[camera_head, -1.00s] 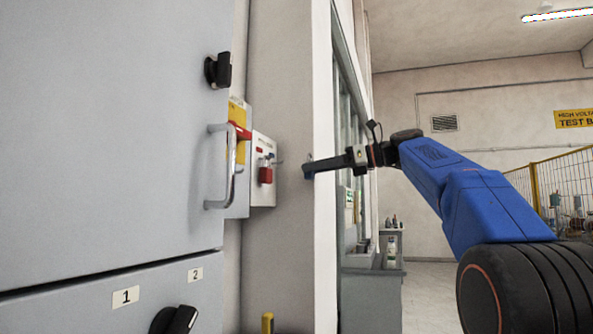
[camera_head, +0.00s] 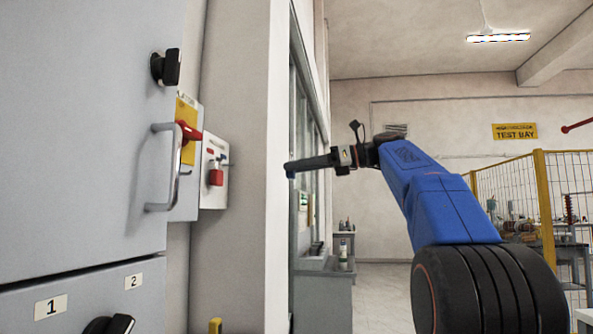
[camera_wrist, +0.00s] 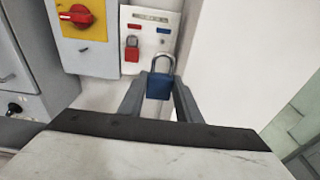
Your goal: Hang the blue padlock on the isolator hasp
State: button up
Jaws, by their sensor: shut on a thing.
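My gripper (camera_wrist: 158,93) is shut on the blue padlock (camera_wrist: 159,86). The padlock is upright between the fingertips, with its silver shackle pointing up. The isolator has a red handle on a yellow plate (camera_wrist: 72,18), which also shows in the head view (camera_head: 187,132). A hasp is not clearly made out in either view.
A red padlock (camera_wrist: 131,50) hangs on a white board (camera_wrist: 147,28) beside the isolator; it also shows in the head view (camera_head: 215,176). A grey cabinet (camera_head: 85,150) with a bar handle (camera_head: 168,168) stands at left. A yellow fence (camera_head: 540,200) is at right.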

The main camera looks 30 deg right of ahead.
jog(key=shift+r, duration=0.25)
dwell(0.3)
jog(key=f+v, duration=0.1)
jog(key=v, duration=0.5)
jog(key=shift+s+d, duration=0.25)
jog(key=shift+d, duration=0.15)
dwell(0.9)
dwell(1.0)
